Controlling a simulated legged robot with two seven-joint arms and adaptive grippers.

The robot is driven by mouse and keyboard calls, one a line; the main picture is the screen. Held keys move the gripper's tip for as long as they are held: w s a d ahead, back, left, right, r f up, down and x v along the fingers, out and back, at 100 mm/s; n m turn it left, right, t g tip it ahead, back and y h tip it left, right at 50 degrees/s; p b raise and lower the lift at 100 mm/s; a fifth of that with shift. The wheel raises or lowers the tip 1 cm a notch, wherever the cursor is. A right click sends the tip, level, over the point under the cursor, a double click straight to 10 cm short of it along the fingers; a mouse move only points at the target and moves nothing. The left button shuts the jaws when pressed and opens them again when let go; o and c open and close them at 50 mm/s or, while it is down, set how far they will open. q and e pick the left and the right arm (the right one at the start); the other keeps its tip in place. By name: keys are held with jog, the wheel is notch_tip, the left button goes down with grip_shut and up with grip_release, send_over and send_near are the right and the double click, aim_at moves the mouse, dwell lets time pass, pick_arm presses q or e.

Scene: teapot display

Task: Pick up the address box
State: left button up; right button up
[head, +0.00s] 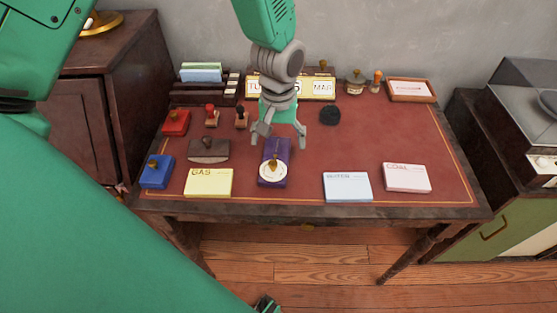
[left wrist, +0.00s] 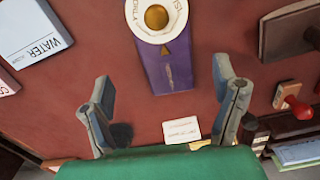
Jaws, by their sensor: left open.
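No box is readably marked as the address box. A purple box (head: 275,150) with a round white label and a brass knob lies near the front middle of the red desk top; its label lettering is only partly readable. It also shows in the left wrist view (left wrist: 170,72), label at the top. My left gripper (head: 280,141) is open and empty, pointing down over the far end of the purple box. In the left wrist view my left gripper's fingers (left wrist: 162,70) stand apart, with the box between and beyond them. My right gripper is not in view.
The desk (head: 360,150) also holds a blue box (head: 157,172), a red box (head: 176,122), a brown blotter (head: 209,151), and GAS (head: 208,183), WATER (head: 347,187) and COAL (head: 407,177) cards. A calendar (head: 323,87) stands behind. The right middle is clear.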

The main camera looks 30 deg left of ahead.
aim_at(275, 156)
pick_arm(q)
jog(key=shift+s+a+f, duration=0.1)
jog(key=shift+a+f, duration=0.3)
jog(key=shift+f, duration=0.25)
notch_tip(275, 156, down, 5)
jog(key=shift+d+r+b, duration=0.1)
jog(key=shift+r+b, duration=0.1)
jog(key=shift+b, duration=0.2)
jog(key=shift+d+f, duration=0.1)
jog(key=shift+d, duration=0.1)
jog(key=shift+s+a, duration=0.1)
jog(key=shift+a, duration=0.15)
jog(key=c, duration=1.3)
